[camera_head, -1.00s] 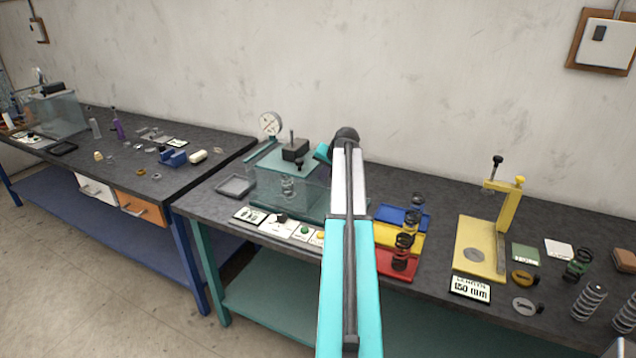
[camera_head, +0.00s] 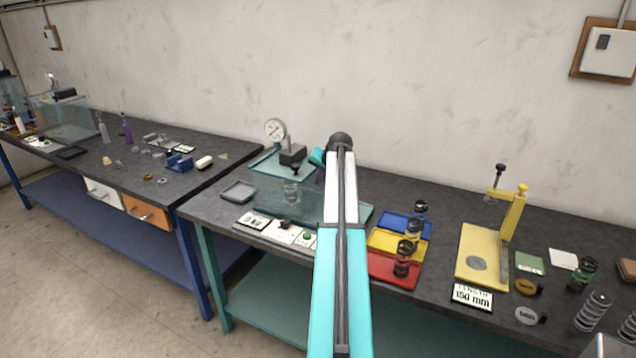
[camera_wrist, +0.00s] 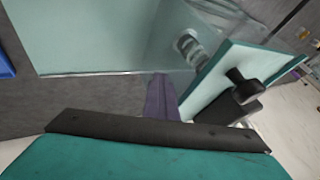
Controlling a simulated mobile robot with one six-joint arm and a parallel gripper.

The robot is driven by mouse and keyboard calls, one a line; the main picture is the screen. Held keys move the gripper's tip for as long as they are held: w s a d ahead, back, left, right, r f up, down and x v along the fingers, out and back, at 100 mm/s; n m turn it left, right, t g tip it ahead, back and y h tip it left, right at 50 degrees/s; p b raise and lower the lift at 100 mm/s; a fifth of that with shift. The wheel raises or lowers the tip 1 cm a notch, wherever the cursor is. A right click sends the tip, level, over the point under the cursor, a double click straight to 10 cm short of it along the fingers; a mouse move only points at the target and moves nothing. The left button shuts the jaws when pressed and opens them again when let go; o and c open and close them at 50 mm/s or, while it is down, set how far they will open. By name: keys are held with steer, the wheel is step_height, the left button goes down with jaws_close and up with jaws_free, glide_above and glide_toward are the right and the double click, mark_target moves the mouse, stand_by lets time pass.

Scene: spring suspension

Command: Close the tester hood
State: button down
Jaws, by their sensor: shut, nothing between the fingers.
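The tester stands at the left end of the near bench. Its clear hood (camera_head: 325,206) shows as faint glass around a coiled spring (camera_head: 292,193); how far it is open is hard to tell. A teal plate (camera_head: 262,163) carries a black block (camera_head: 293,155) behind the spring. My gripper (camera_wrist: 162,84) is shut and empty, its purple-grey fingers pointing at the glass in the wrist view. The spring (camera_wrist: 190,46) and the teal plate with black fittings (camera_wrist: 210,80) lie beyond and right of the fingertips. Contact with the hood cannot be told. My arm hides part of the tester.
A dial gauge (camera_head: 275,131) stands behind the tester and a grey tray (camera_head: 238,191) left of it. Blue, yellow and red trays (camera_head: 392,268) with springs sit right of my arm. A yellow gauge stand (camera_head: 480,255) is farther right. Another bench stands left.

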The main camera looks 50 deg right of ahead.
steer(key=s+a+r+b, duration=0.2)
steer(key=s+r, duration=0.6)
steer(key=s, duration=0.1)
steer(key=shift+a, duration=0.2)
stand_by(0.3)
steer(key=shift+s, duration=0.1)
stand_by(0.5)
